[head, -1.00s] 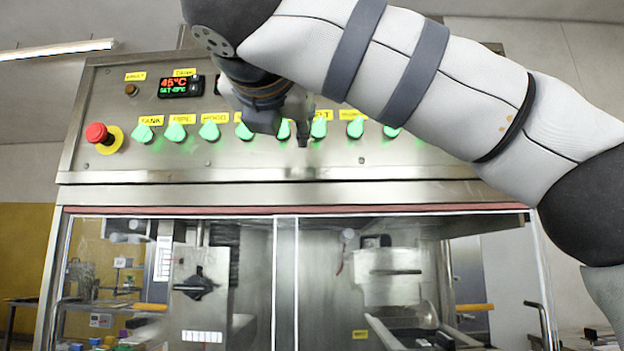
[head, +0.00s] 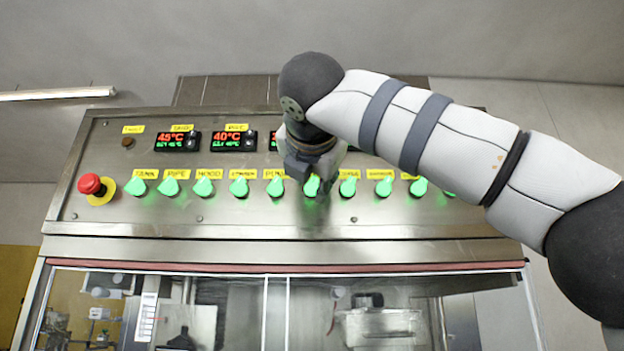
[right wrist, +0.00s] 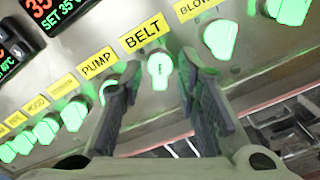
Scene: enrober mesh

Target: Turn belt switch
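The belt switch (right wrist: 159,69) is a green lit knob under a yellow BELT label (right wrist: 146,32) in the right wrist view. In the head view it (head: 312,186) sits in the row of green knobs, just below my right gripper (head: 308,168). My right gripper (right wrist: 160,72) is open in the right wrist view, one finger on each side of the belt switch. Gaps show between the knob and both fingers, so it does not look gripped. My arm hides the label in the head view. My left gripper is in neither view.
The pump knob (right wrist: 108,92) is close beside the left finger, and the blower knob (right wrist: 220,40) is right of the right finger. A red emergency button (head: 91,184) is at the panel's left. Temperature displays (head: 234,141) sit above the knobs. Glass doors are below.

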